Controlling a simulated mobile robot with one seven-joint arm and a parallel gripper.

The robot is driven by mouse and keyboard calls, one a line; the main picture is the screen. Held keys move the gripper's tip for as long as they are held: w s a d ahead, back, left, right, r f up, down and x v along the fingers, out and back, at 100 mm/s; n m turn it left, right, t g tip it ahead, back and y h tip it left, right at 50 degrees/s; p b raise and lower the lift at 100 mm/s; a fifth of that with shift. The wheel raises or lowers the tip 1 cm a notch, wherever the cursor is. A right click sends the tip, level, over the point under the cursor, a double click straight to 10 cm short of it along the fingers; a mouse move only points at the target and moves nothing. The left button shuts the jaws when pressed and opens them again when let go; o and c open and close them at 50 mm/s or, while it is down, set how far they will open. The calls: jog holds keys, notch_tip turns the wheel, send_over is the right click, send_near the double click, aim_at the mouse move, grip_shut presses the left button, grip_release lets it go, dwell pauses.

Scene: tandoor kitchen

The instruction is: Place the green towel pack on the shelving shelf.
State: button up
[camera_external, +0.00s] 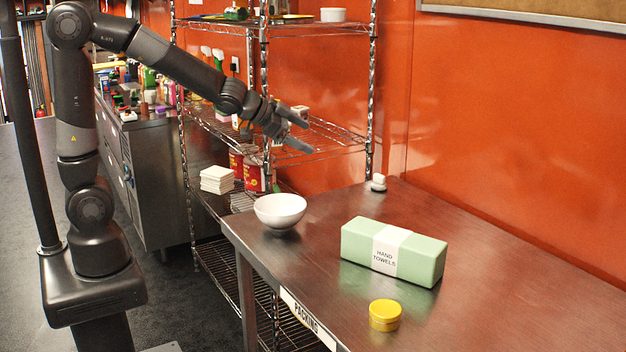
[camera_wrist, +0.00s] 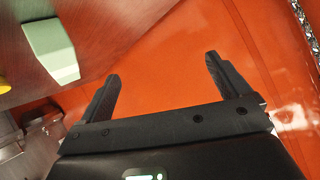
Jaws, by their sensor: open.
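The green towel pack (camera_external: 418,259) is a pale green block with a white "HAND TOWELS" band. It lies on the steel packing table (camera_external: 482,252). Part of it also shows at the upper left of the wrist view (camera_wrist: 50,45). The wire shelving (camera_external: 372,100) stands behind the table's left end, with several shelves. My gripper (camera_external: 303,128) is open and empty. In the external view it appears in front of the shelving's middle shelf (camera_external: 335,138), above the table and up and left of the pack. Both fingers show apart in the wrist view (camera_wrist: 163,78).
A small white item (camera_external: 378,183) is near the back edge. White stacked items (camera_external: 217,180) and red containers (camera_external: 253,177) occupy a lower shelf. The orange wall (camera_external: 510,130) bounds the table behind.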

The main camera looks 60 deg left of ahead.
jog(key=w+d+f+m+g+h, duration=0.1)
jog(key=w+d+f+m+h, duration=0.15)
jog(key=d, duration=0.35)
jog(key=w+d+f+m+g+h, duration=0.1)
jog(key=d+f+h, duration=0.2)
jog(key=d, duration=0.2)
jog(key=m+g+h, duration=0.3)
jog(key=g+h, duration=0.1)
send_near(391, 233)
jog(key=x, duration=0.3)
jog(key=shift+s+d, duration=0.25)
jog(key=shift+s, duration=0.05)
jog(key=shift+w+x, duration=0.15)
jog(key=shift+x, duration=1.35)
jog(key=shift+w+x, duration=0.1)
jog(key=shift+x, duration=1.4)
jog(key=shift+a, duration=0.1)
jog(key=c, duration=1.4)
jog(key=shift+o, duration=0.2)
jog(key=shift+r, duration=0.15)
